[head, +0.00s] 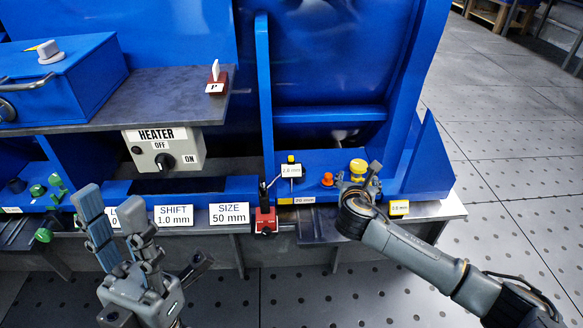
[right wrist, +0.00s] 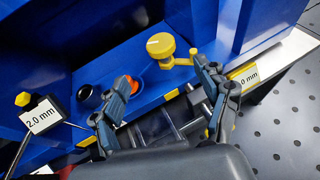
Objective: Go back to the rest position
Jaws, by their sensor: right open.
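My left gripper (head: 122,240) is in the lower left of the head view, in front of the blue machine, fingers apart and pointing up, with nothing between them. My right gripper (head: 360,185) is at the machine's right front edge in the head view, its arm coming in from the lower right. In the right wrist view its two fingers (right wrist: 165,95) are spread wide and empty. A yellow round knob (right wrist: 160,46) lies beyond the fingertips; it also shows in the head view (head: 357,167), close to the right gripper. I cannot tell whether they touch.
A white heater box (head: 163,150) with a black knob hangs under the grey shelf (head: 170,88). A red lever base (head: 265,221), an orange button (head: 327,179) and a "2.0 mm" tag (right wrist: 41,117) are near the right gripper. Free perforated floor (head: 510,170) lies right.

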